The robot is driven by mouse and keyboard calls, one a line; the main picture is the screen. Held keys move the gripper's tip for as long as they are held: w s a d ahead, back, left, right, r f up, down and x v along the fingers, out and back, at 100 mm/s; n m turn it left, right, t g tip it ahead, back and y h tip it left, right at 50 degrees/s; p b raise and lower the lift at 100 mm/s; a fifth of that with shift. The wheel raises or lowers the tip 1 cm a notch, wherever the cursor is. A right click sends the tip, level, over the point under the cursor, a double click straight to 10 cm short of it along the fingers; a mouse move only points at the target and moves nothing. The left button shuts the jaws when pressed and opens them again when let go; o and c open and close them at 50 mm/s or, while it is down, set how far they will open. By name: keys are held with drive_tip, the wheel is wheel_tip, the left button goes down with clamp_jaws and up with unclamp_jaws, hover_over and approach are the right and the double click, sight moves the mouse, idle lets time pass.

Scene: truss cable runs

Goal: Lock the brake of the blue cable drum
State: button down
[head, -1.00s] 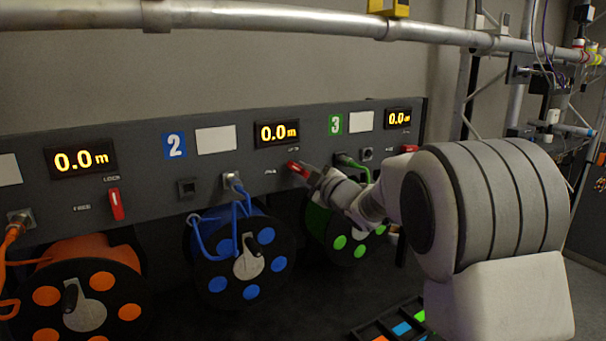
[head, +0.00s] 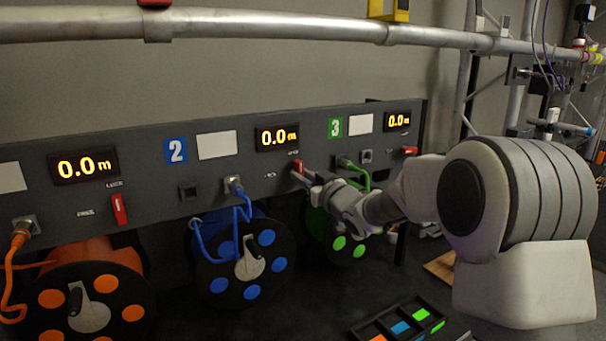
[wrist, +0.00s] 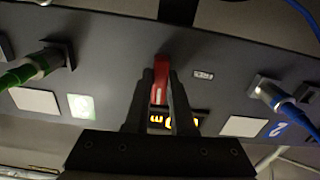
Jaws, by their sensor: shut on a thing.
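The blue cable drum (head: 217,271) hangs under the panel below the blue 2 sign (head: 176,150). Its red brake lever (head: 298,167) is on the panel, right of the blue plug. The lever now stands nearly upright, below a small label too blurred to read. My gripper (head: 307,177) is at this lever. In the wrist view, the red lever (wrist: 161,66) sits between the fingers of my gripper (wrist: 160,82), which is shut on it. The fingers partly hide the lever's lower part in the head view.
The orange drum's red lever (head: 120,209) is upright, and the green drum's red lever (head: 409,151) lies sideways. Blue (head: 234,184) and green (head: 343,161) plugs sit either side of my gripper. A tray of coloured pieces (head: 385,335) lies below. A pipe (head: 270,27) runs above the panel.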

drive_tip(key=shift+m, duration=0.5)
drive_tip(key=c, duration=0.8)
unclamp_jaws()
drive_tip(key=shift+o, duration=0.2)
drive_tip(key=b+v, duration=0.2)
drive_tip(key=v, duration=1.5)
drive_tip(key=shift+s+d, duration=0.2)
